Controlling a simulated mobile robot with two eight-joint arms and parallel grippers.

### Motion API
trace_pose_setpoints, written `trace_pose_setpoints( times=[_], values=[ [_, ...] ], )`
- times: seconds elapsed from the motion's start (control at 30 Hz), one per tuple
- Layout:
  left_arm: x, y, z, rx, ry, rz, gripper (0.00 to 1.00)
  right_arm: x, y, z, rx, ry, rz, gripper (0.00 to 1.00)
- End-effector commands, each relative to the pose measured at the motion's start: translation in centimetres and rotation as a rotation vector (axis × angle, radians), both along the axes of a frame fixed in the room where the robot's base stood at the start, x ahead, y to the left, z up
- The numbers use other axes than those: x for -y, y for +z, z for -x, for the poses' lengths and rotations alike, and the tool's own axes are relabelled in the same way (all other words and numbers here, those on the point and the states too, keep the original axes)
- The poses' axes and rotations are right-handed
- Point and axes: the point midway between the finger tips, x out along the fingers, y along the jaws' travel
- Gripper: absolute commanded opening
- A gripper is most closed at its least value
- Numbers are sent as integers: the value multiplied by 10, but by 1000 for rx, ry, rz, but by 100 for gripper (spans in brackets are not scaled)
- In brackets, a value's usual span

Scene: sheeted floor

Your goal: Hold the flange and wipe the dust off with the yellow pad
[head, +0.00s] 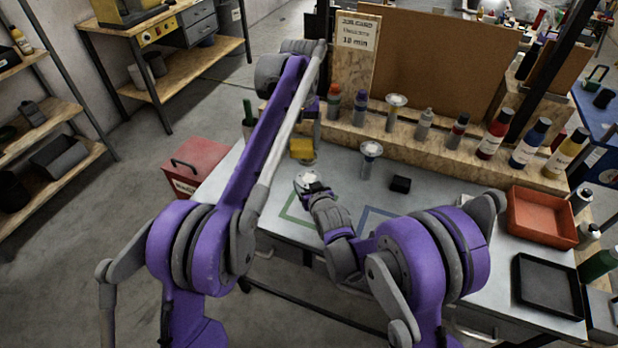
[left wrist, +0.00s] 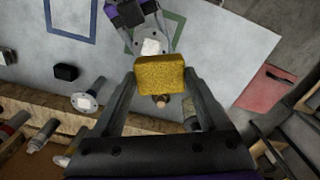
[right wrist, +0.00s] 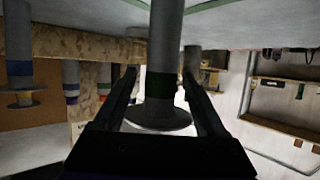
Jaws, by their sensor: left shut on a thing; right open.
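My left gripper (left wrist: 160,78) is shut on the yellow pad (head: 301,148), which shows in the head view above the back of the table. A grey flange (right wrist: 163,50) with a dark green band and a wide disc stands in the green outline, disc up. Its disc (head: 304,178) bears a pale patch in the head view. My right gripper (right wrist: 158,72) is open, with one finger on each side of the flange's stem. I cannot tell if the fingers touch it. In the left wrist view the pad is apart from the disc and partly overlaps it.
A second flange (head: 372,150) and a black block (head: 400,184) stand to the right. Another flange (head: 396,101) and several bottles line the wooden shelf behind. A blue outline (head: 362,222) marks the table. An orange tray (head: 545,205) and a black tray (head: 547,286) lie at the right.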

Motion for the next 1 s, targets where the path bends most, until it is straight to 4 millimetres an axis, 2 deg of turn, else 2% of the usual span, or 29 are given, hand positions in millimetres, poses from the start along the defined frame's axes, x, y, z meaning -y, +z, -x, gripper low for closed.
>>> trace_pose_setpoints(
  times=[0.2,0.43,0.63,1.0],
  values=[
    [0,0,0,0,0,0,32,12,19,44,0,0,0,73],
    [0,0,0,0,0,0,32,23,34,79,0,0,0,73],
    [0,0,0,0,0,0,32,26,39,91,0,0,0,73],
    [0,0,0,0,0,0,32,26,40,92,0,0,0,73]
  ],
)
